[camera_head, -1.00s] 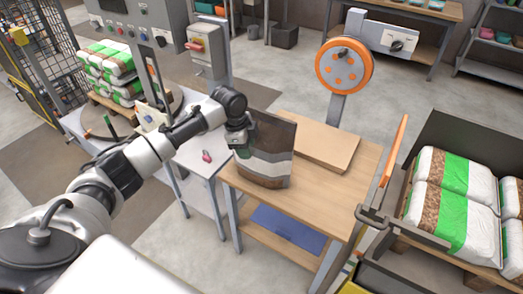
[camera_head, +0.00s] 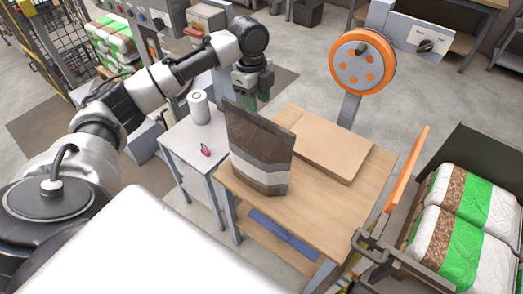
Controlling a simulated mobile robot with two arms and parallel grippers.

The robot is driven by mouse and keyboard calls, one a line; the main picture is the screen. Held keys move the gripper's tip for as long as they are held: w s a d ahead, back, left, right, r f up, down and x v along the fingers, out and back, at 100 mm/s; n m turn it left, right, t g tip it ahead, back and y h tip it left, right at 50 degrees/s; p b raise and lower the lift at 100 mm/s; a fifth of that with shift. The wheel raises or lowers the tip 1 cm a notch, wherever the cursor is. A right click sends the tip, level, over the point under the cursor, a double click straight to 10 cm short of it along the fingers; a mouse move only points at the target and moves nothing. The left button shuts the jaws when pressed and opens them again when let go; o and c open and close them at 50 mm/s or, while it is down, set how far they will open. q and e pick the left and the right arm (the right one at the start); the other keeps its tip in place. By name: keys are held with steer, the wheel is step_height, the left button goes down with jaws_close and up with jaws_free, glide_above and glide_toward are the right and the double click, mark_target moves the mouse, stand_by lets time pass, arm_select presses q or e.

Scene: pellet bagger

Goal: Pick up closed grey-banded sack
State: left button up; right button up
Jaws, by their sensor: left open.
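The grey-banded sack (camera_head: 261,151) stands upright on the wooden table, brown with a grey and a white band low down. Its top edge is straight and slopes down to the right; I cannot tell how it is sealed. My left gripper (camera_head: 252,101) is open and empty, just above and beyond the sack's top edge in the picture. Its fingertips are partly hard to make out near that edge. My right gripper is not in view.
A flat tan board (camera_head: 325,145) lies on the wooden table (camera_head: 330,198) behind the sack. An orange wheel (camera_head: 362,62) stands on a post beyond. A small side table (camera_head: 180,145) holds a white cylinder (camera_head: 199,107) and a pink item (camera_head: 205,150). Green-white bags (camera_head: 466,215) fill a crate at right.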

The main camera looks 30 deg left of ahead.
mark_target(257, 123)
arm_select(q)
steer(key=f, duration=0.1)
steer(key=s+f, duration=0.1)
steer(key=f, duration=0.1)
steer(key=shift+d, duration=0.15)
steer(key=shift+w+f+p, duration=0.15)
steer(key=shift+f+p, duration=0.1)
steer(key=shift+p, duration=0.05)
step_height(257, 123, down, 4)
steer(key=shift+r+p, duration=0.15)
steer(key=shift+p, duration=0.55)
steer(key=shift+f, duration=0.65)
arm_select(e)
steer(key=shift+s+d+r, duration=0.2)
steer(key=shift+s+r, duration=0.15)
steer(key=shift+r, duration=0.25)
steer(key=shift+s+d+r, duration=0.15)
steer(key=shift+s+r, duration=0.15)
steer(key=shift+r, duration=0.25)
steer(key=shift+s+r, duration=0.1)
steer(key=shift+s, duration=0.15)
arm_select(q)
steer(key=shift+f+p, duration=0.2)
steer(key=shift+p, duration=0.1)
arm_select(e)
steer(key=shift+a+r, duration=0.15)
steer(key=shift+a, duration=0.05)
arm_select(q)
jaws_close()
steer(key=shift+w+r, duration=0.1)
